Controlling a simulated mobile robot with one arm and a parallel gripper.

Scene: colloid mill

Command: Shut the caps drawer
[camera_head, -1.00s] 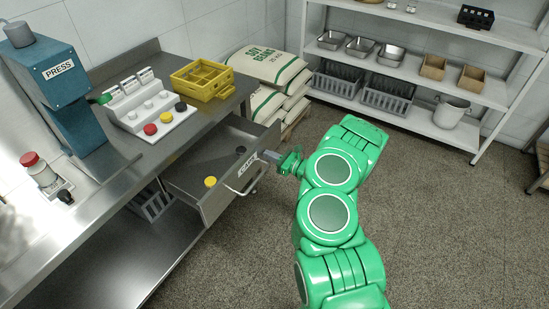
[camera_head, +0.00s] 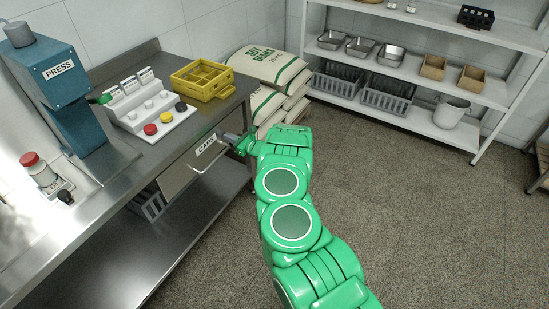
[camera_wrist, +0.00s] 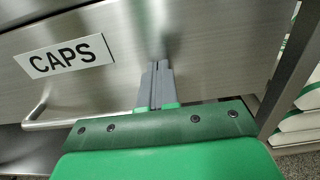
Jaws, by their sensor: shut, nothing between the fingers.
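The caps drawer (camera_head: 190,168) is a steel drawer under the bench, with a white CAPS label and a bar handle (camera_head: 208,163). In the head view its front sits close under the bench edge and its inside is hidden. In the wrist view the drawer front (camera_wrist: 110,70) fills most of the picture, with the handle (camera_wrist: 45,112) at lower left. My gripper (camera_head: 232,138) is at the right end of the drawer front. In the wrist view its fingers (camera_wrist: 156,78) are together and empty, tips at or very near the front, right of the label.
The steel bench (camera_head: 130,160) carries a blue press (camera_head: 62,80), a rack with colored caps (camera_head: 152,118) and a yellow crate (camera_head: 202,80). Soy bean sacks (camera_head: 268,66) are stacked beyond the bench. Shelving (camera_head: 410,60) stands at the back.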

